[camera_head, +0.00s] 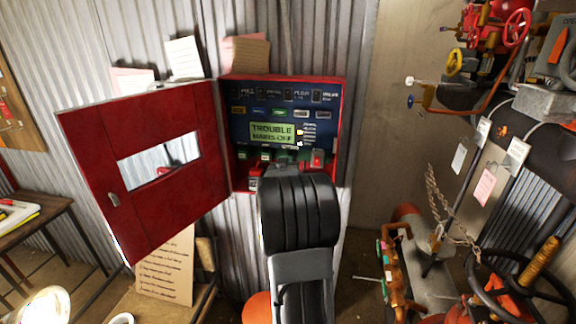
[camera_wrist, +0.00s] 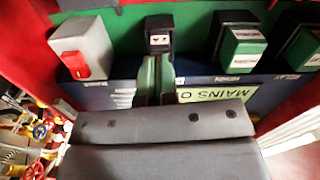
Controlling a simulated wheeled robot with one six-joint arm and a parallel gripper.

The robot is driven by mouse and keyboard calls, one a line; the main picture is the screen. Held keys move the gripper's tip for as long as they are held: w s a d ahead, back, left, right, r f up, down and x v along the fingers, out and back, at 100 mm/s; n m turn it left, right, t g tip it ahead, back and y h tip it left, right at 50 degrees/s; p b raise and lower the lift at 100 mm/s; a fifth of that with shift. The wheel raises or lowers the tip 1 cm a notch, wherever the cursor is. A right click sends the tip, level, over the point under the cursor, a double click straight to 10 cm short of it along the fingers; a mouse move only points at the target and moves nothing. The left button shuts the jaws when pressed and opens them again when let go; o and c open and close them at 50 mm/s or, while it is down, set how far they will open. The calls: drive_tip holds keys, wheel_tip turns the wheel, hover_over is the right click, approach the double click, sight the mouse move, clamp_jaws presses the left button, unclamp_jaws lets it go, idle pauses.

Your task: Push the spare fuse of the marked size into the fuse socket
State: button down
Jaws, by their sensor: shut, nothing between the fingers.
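My gripper (camera_wrist: 155,72) is shut and empty; its narrow fingers point at a black socket (camera_wrist: 160,37) with two small pale contacts, at the panel's lower edge. I cannot tell whether the fingertips touch it. In the head view my gripper (camera_head: 286,163) is before the lower panel (camera_head: 240,128), mostly hidden by my wrist. In the wrist view, which is upside down, green blocks (camera_wrist: 241,48) with white labels sit in black holders to the right; their labels are too small to read. I cannot tell which is the spare fuse of the marked size.
A grey block with a red switch (camera_wrist: 82,65) is left of the socket. The display (camera_head: 272,133) reads TROUBLE, MAINS OFF. The red cabinet door (camera_head: 150,205) stands open to the left. A written sheet (camera_head: 165,268) stands below it. Valves and pipes (camera_head: 510,30) crowd the right.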

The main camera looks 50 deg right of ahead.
drive_tip(key=shift+w+d, duration=0.15)
drive_tip(key=shift+d, duration=0.05)
drive_tip(key=shift+a, duration=0.15)
drive_tip(key=b+v, duration=0.2)
drive_tip(key=v, duration=1.4)
